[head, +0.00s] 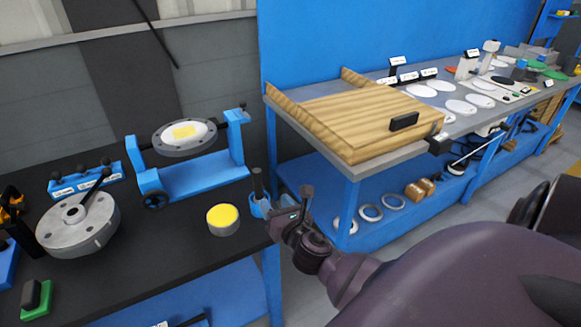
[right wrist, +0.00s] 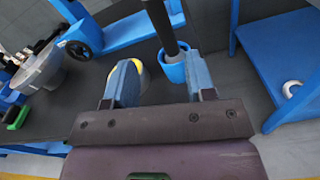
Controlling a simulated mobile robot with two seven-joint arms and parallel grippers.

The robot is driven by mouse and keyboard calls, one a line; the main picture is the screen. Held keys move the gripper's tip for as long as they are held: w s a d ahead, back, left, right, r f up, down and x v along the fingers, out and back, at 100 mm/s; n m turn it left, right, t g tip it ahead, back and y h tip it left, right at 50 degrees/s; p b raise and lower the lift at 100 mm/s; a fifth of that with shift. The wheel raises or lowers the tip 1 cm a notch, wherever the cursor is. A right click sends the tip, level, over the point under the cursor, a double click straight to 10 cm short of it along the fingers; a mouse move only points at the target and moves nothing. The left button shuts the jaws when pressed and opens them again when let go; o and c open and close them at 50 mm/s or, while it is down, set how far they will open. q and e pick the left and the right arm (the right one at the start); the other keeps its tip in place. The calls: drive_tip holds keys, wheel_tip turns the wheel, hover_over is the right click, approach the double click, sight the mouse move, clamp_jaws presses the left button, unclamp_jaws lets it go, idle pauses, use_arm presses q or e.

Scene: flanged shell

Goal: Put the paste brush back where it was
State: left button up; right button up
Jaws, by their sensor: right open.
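The paste brush (head: 258,184) shows as a dark upright handle standing in a small blue cup (head: 257,208) at the right edge of the black table. Its lower end is hidden in the cup. In the right wrist view the brush handle (right wrist: 159,22) rises from the blue cup (right wrist: 174,68), just beyond my fingertips. My right gripper (head: 287,212) is open and empty beside the cup; its fingers also show in the right wrist view (right wrist: 162,75). A round tin of yellow paste (head: 223,218) stands left of the cup, partly behind one finger in the wrist view. My left gripper is not in view.
A blue stand (head: 195,175) holds a flanged ring with a yellow patch behind the tin. A grey flanged part (head: 78,222) lies at left, near a green-based block (head: 36,297). The blue workbench with a wooden board (head: 365,115) stands to the right, across a gap.

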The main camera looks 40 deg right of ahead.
drive_tip(key=s+a+f+m+g+y, duration=0.2)
drive_tip(key=s+f+m, duration=0.5)
drive_tip(key=m, duration=0.8)
drive_tip(key=s+a+f+m+g+y, duration=0.1)
drive_tip(key=s+a+f+m+g, duration=0.2)
drive_tip(key=s+a+f+m, duration=0.2)
drive_tip(key=s+f+m, duration=0.3)
drive_tip(key=s+m, duration=0.3)
drive_tip(key=m, duration=0.4)
drive_tip(key=shift+s+a+g+y, duration=0.2)
drive_tip(key=shift+a+g+y, duration=0.1)
drive_tip(key=shift+y, duration=0.1)
